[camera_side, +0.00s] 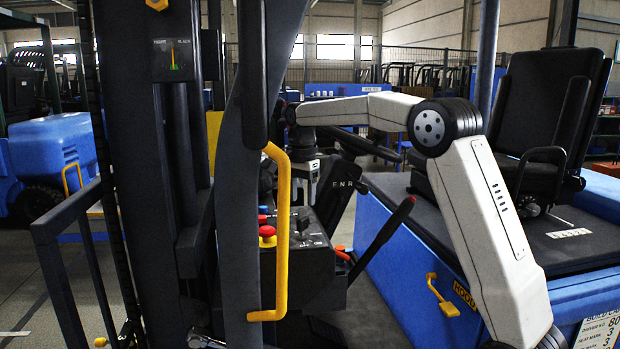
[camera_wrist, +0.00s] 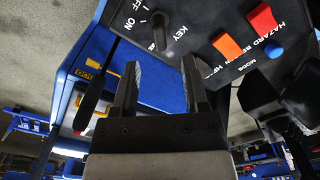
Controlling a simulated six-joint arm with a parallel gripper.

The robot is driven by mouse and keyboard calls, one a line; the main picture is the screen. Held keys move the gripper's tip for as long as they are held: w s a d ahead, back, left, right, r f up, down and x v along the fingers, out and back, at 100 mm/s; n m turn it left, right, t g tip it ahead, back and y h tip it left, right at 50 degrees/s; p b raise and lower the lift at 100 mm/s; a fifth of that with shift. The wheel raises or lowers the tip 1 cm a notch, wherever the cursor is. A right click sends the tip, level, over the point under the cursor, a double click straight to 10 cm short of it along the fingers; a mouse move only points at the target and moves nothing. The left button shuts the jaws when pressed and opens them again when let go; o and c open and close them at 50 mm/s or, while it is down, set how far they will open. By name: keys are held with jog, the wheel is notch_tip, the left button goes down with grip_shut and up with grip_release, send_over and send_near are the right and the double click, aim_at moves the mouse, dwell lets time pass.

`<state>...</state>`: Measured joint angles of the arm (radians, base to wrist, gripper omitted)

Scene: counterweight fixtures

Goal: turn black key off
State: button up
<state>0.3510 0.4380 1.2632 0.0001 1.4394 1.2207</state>
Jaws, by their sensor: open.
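The black key (camera_wrist: 160,33) is on the dark control panel (camera_wrist: 205,18), beside the printed words OFF, ON and KEY. The panel appears tilted in the wrist view, and I cannot tell clearly which mark the key points at. My gripper (camera_wrist: 162,75) is open, with two dark fingers apart and nothing between them. In the wrist view the key is just beyond the fingertips, roughly in line with the gap, and not touched. In the side view my arm reaches down over the same panel (camera_side: 318,262), and the fingers are hard to make out.
On the panel are an orange switch (camera_wrist: 227,45), a red switch (camera_wrist: 262,18) and a blue button (camera_wrist: 273,50). A red mushroom button (camera_side: 267,231) stands near a yellow handrail (camera_side: 282,240). A black lever (camera_side: 382,240) leans right of the panel.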

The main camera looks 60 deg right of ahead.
aim_at(302, 217)
jog(key=shift+f, duration=3.2)
grip_shut()
